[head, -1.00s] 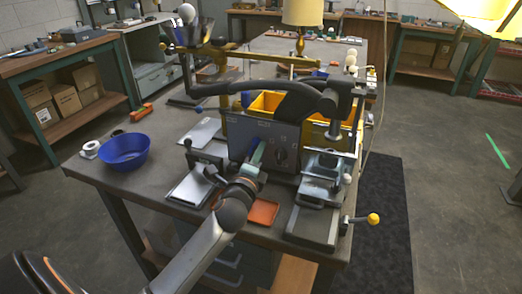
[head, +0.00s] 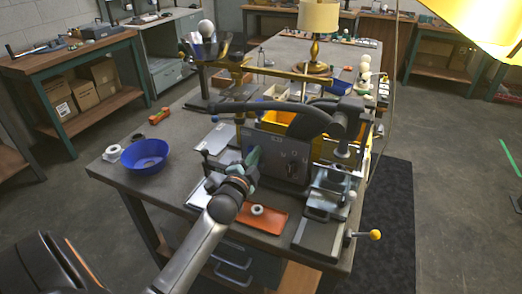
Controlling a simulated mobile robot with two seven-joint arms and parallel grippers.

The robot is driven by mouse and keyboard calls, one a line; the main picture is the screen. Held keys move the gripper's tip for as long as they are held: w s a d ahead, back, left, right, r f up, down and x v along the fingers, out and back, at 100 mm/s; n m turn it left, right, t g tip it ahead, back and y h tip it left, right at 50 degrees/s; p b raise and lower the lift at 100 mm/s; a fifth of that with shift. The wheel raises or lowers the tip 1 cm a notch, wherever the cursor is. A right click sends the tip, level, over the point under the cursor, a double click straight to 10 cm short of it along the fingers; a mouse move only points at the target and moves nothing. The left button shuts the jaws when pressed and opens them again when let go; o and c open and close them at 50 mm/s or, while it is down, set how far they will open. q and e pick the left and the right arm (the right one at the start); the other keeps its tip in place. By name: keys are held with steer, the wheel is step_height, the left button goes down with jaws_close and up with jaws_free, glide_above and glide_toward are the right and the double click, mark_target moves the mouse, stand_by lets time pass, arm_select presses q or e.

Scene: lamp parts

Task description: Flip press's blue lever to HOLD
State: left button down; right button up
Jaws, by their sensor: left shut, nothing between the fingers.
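The grey box-shaped unit with a dial and small markings (head: 285,157) stands on the near end of the workbench. My left gripper (head: 251,160), with teal fingers, is shut and empty in front of the left part of its face. Whether the fingers touch it I cannot tell. A small blue ball knob (head: 214,119) shows behind and left of the gripper; whether it belongs to the press's lever is unclear. No blue lever on the grey face can be made out, and the gripper and wrist hide part of it. My right gripper is not in view.
An orange tray (head: 270,223) with a white ring lies below the gripper. A clamp-like fixture with a yellow knob (head: 375,235) stands at right. A dark curved arm (head: 285,119) arches above the grey unit.

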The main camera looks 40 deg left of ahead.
arm_select(q)
steer(key=shift+s+a+n+p, duration=0.15)
steer(key=shift+a+n+p, duration=0.35)
steer(key=shift+n, duration=0.3)
steer(key=v, duration=1.2)
steer(key=shift+s+b, duration=0.25)
steer(key=shift+b, duration=0.15)
steer(key=d+f+n+g, duration=0.1)
steer(key=s+d+f+g+h, duration=0.1)
steer(key=f, duration=0.1)
steer(key=s+d+f+n+g, duration=0.1)
steer(key=f, duration=0.1)
steer(key=shift+n+g, duration=0.3)
steer(key=s+d+f+n+g+h, duration=0.1)
steer(key=s+d+f+g+h, duration=0.1)
steer(key=s+d+f+g, duration=0.5)
steer(key=s+d+f+n+g+h, duration=0.25)
steer(key=s+d, duration=0.25)
steer(key=s, duration=0.3)
steer(key=w+d+f+t+h, duration=0.1)
steer(key=w+d+f+t, duration=0.1)
steer(key=f, duration=0.2)
steer(key=w+d+f+t+h+p, duration=0.1)
steer(key=w+d+f+t, duration=0.1)
steer(key=f, duration=0.3)
steer(key=shift+d+f+m+t, duration=0.25)
steer(key=shift+d+m+t, duration=0.1)
steer(key=shift+t, duration=0.4)
